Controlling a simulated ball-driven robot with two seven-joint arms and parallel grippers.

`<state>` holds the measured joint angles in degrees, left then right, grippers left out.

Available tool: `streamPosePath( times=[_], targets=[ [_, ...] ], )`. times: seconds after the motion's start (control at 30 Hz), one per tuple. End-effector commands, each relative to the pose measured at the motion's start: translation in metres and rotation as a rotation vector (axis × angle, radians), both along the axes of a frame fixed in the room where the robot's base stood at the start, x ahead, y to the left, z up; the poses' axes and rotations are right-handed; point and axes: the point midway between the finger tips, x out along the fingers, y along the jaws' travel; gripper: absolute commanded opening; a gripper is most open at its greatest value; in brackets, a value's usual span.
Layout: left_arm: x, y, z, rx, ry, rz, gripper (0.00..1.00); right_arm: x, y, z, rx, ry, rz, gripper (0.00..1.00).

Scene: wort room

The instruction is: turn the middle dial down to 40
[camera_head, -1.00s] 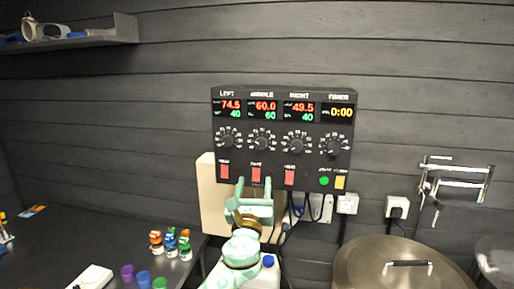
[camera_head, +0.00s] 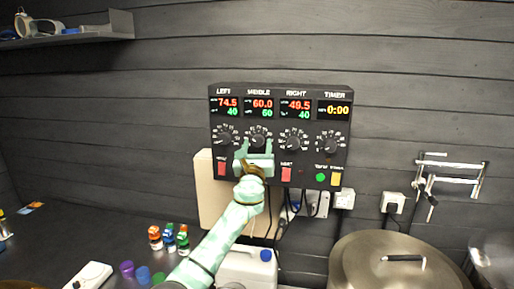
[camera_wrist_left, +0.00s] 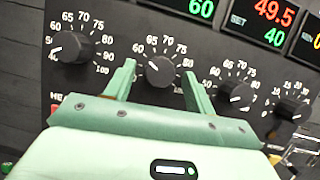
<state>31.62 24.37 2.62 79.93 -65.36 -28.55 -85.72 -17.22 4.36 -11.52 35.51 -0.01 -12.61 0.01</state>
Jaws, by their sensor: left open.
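The control panel (camera_head: 213,150) hangs on the wall with LEFT, MIDDLE, RIGHT and TIMER columns. The middle dial (camera_head: 258,139) is a black knob; in the wrist view it shows in full (camera_wrist_left: 160,71). The middle display (camera_head: 260,107) reads 60.0 in red and 60 in green. My left gripper (camera_head: 257,148) is open at the middle dial, its mint-green fingers just below and to either side of it. In the left wrist view the fingers (camera_wrist_left: 157,84) flank the knob; I cannot tell whether they touch it. My right gripper is not in view.
The left dial (camera_wrist_left: 73,47) and right dial (camera_wrist_left: 234,95) flank the middle one closely. The red switch (camera_head: 286,174) sits below. A steel lidded kettle (camera_head: 360,262) stands at lower right. Small coloured bottles (camera_head: 169,237) and a white jug (camera_head: 240,268) are below.

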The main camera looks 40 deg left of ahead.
Motion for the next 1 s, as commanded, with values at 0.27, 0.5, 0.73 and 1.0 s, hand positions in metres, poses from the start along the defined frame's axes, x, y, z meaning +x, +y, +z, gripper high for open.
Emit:
streamPosePath(
  times=[0.27, 0.5, 0.73, 1.0],
  targets=[
    [-0.0003, 0.0000, 0.0001, 0.001, 0.001, 0.000, 0.10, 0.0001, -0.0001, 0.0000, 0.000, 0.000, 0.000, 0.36],
    [-0.0004, -0.0001, -0.0001, -0.020, -0.011, 0.002, 0.10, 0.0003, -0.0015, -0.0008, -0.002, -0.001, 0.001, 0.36],
    [0.0003, -0.0012, 0.0003, -0.116, -0.065, 0.002, 0.10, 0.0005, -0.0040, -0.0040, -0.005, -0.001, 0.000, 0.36],
    [0.0015, -0.0035, 0.0015, -0.320, -0.178, 0.001, 0.10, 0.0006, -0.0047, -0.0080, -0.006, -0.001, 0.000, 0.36]
  ],
)
